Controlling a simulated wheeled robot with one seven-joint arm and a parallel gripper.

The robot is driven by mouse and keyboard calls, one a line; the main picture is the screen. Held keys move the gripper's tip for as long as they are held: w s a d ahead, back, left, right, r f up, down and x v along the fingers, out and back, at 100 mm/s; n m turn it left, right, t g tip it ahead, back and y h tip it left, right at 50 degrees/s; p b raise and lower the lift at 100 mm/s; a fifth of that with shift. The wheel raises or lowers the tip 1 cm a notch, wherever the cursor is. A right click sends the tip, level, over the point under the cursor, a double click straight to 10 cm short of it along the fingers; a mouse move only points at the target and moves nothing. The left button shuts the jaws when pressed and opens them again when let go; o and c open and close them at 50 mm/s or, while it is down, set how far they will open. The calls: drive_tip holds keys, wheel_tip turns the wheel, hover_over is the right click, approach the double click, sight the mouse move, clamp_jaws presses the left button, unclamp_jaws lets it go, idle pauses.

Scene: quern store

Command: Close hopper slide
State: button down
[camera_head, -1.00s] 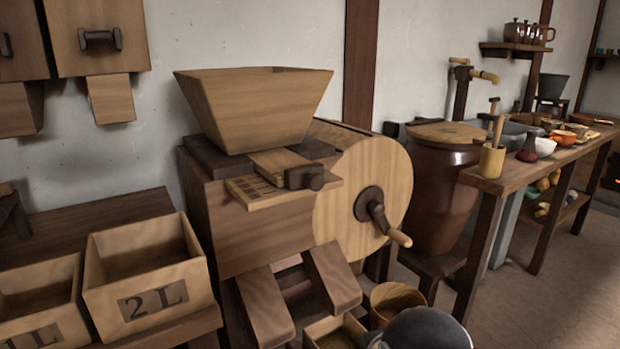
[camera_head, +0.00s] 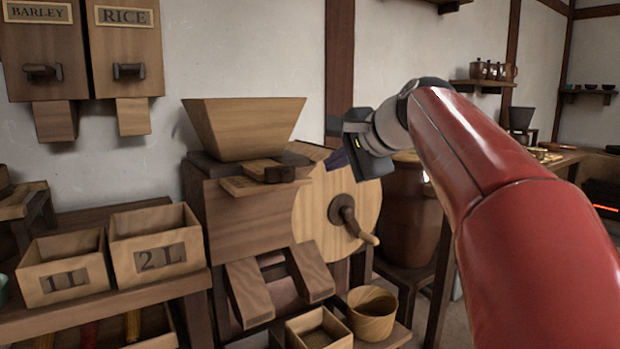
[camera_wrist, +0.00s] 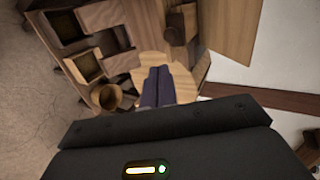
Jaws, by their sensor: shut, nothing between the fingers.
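The wooden hopper (camera_head: 243,128) sits on top of the mill. Below its front edge the flat wooden slide (camera_head: 256,168) sticks out, with a dark handle (camera_head: 280,174) at its end. In the wrist view the dark handle (camera_wrist: 182,22) shows at the top, beside the hopper (camera_wrist: 230,28). My gripper (camera_head: 336,158) is right of the slide, near the upper edge of the round wooden wheel, apart from the handle. Its dark blue fingers (camera_wrist: 157,86) are together and empty, in front of the wheel in the wrist view.
The wheel (camera_head: 318,205) has a crank (camera_head: 347,215). A bucket (camera_head: 372,314) and a small box (camera_head: 320,330) stand below. The boxes marked 1L (camera_head: 65,270) and 2L (camera_head: 160,255) stand left. BARLEY and RICE bins (camera_head: 127,45) hang on the wall.

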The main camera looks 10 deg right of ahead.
sight(284, 168)
drive_tip(key=x, duration=0.8)
drive_tip(key=r+x, duration=0.1)
drive_tip(key=x, duration=0.3)
drive_tip(key=shift+w+a, duration=0.1)
drive_tip(key=shift+w, duration=0.2)
drive_tip(key=shift+w+a, duration=0.2)
drive_tip(key=shift+w, duration=0.4)
drive_tip(key=w+p, duration=0.1)
drive_tip(key=w+a+p, duration=0.1)
drive_tip(key=w+p, duration=0.2)
drive_tip(key=shift+w+a+r+p, duration=0.25)
drive_tip(key=shift+w+p, duration=0.1)
drive_tip(key=shift+w+a+f, duration=0.1)
drive_tip(key=shift+w, duration=0.2)
